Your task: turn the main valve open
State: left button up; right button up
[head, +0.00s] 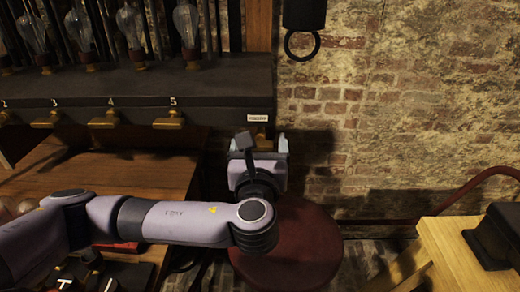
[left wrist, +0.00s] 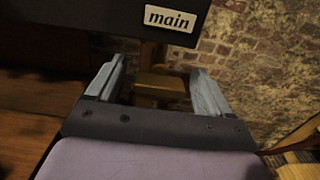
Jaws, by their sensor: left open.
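The main valve shows in the left wrist view as a dull brass block-like handle (left wrist: 160,88) under the dark shelf edge, below a white plate reading "main" (left wrist: 170,18). My left gripper (left wrist: 158,68) is open, with one finger on each side of the brass handle in that view; I cannot tell if they touch it. In the head view my left gripper (head: 260,147) is just below the shelf's right end, under the small white label (head: 258,118). My right gripper is not in view.
Brass handles numbered 3 (head: 46,119), 4 (head: 104,119) and 5 (head: 168,120) line the shelf front (head: 140,88), with glass bulbs above. A red round seat (head: 300,250) is below my wrist. A wooden table (head: 450,245) stands right. Brick wall (head: 390,110) is behind.

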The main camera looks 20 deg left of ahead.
pick_arm(q)
jog(key=shift+w, duration=0.15)
jog(key=c, duration=1)
jog(key=shift+o, duration=0.2)
jog(key=shift+f+n, duration=0.1)
jog(key=shift+n, duration=1)
jog(key=n, duration=0.3)
jog(key=shift+a+n+p, duration=0.1)
jog(key=shift+n+p, duration=0.2)
jog(key=shift+p, duration=0.05)
jog(key=o, duration=1)
jog(key=shift+c, duration=0.2)
